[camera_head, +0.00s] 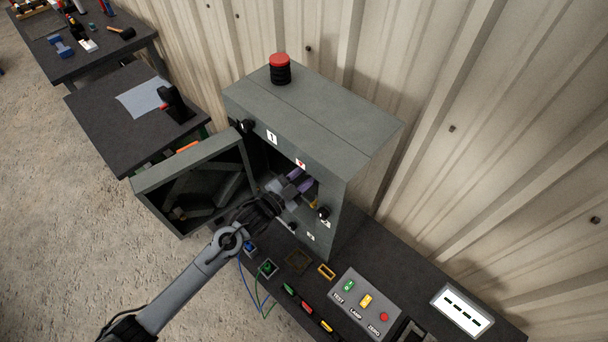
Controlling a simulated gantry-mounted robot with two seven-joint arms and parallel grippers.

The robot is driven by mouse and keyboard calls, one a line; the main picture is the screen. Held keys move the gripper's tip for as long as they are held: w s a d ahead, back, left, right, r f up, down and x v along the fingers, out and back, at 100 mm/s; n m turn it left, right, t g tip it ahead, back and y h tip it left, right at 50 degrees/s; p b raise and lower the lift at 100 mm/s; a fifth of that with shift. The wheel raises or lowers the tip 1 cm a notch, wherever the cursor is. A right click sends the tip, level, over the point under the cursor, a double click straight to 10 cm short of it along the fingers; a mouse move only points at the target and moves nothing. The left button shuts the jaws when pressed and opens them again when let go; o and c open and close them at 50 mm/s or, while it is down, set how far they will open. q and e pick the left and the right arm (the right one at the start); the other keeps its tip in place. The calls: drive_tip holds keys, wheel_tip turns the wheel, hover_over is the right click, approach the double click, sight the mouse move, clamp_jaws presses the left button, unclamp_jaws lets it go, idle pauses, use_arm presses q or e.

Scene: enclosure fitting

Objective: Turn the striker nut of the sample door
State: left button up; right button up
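The grey enclosure (370,150) stands on the dark bench against the corrugated wall. Its door (190,160) is swung open to the left, and its inner side shows. An arm from the lower left, which I take as my left, reaches into the opening. My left gripper (301,181) is at the opening's right side; two purple finger-like parts show there, but their gap is unclear. A small yellow piece (313,203) lies just beside it near the right edge of the opening. I cannot make out for certain which part is the striker nut. My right gripper is not in view.
A red button (280,67) stands on top of the enclosure. A control panel (365,301) with coloured buttons and a white display (462,310) lie at right. Blue and green cables hang near the bench's front edge. A side table (120,130) stands behind the door.

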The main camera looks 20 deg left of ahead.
use_arm(q)
drive_tip(key=shift+a, duration=0.1)
drive_tip(key=b+v, duration=0.1)
drive_tip(key=v, duration=0.9)
drive_tip(key=shift+s, duration=0.45)
